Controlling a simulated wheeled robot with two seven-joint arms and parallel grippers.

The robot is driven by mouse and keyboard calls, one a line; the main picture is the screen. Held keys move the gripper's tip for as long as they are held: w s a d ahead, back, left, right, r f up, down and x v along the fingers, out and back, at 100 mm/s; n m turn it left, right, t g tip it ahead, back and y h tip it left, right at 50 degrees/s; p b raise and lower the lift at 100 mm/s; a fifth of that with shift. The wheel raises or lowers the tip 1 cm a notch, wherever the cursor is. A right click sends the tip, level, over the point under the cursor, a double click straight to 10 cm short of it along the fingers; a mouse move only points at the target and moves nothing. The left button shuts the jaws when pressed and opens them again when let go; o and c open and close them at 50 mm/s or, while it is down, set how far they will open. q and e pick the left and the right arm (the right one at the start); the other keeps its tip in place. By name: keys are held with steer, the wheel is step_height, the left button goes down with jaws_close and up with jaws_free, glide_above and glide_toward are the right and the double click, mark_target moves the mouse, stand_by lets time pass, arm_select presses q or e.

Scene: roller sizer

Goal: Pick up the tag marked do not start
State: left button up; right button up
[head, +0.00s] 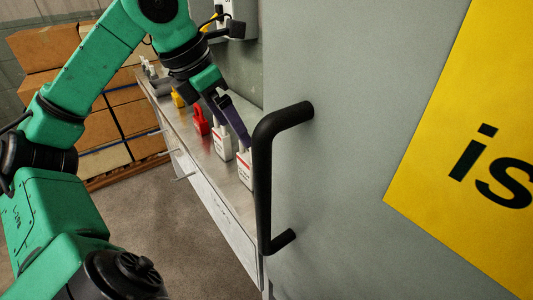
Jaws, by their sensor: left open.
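Two white tags with red bands stand on a metal shelf (234,196): one tag (221,144) further back and one tag (245,170) nearer. Their print is too small to read, so I cannot tell which is marked do not start. The near tag is partly hidden by a black door handle. My left gripper (231,122) reaches down from above, its dark fingers open, with the tips just above or beside the tags. I cannot tell whether they touch. My right gripper is not in view.
A red padlock (200,119) and a yellow one (178,98) sit further along the shelf. A grey door panel (350,110) with a black handle (264,180) and yellow sign (470,150) fills the right. Stacked cardboard boxes (45,50) stand back left. Floor (160,220) is clear.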

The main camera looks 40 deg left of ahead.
arm_select(q)
steer(key=f, duration=0.5)
steer(key=shift+w+d+f, duration=0.25)
steer(key=shift+d+f, duration=0.1)
steer(key=shift+d, duration=0.05)
steer(key=x, duration=0.4)
steer(key=p+x, duration=0.1)
steer(key=x, duration=0.1)
steer(key=shift+w+d+f, duration=0.1)
steer(key=shift+w+f, duration=0.05)
steer(key=shift+w, duration=0.3)
steer(key=shift+w+f, duration=0.25)
steer(key=shift+f, duration=0.15)
steer(key=c, duration=1.4)
step_height(320, 180, up, 12)
steer(key=p, duration=0.7)
steer(key=shift+r, duration=0.25)
step_height(320, 180, up, 8)
glide_above(247, 157)
steer(key=w, duration=0.1)
steer(key=shift+w+d+f+p, duration=0.15)
steer(key=shift+d+p, duration=0.05)
steer(key=shift+p, duration=0.2)
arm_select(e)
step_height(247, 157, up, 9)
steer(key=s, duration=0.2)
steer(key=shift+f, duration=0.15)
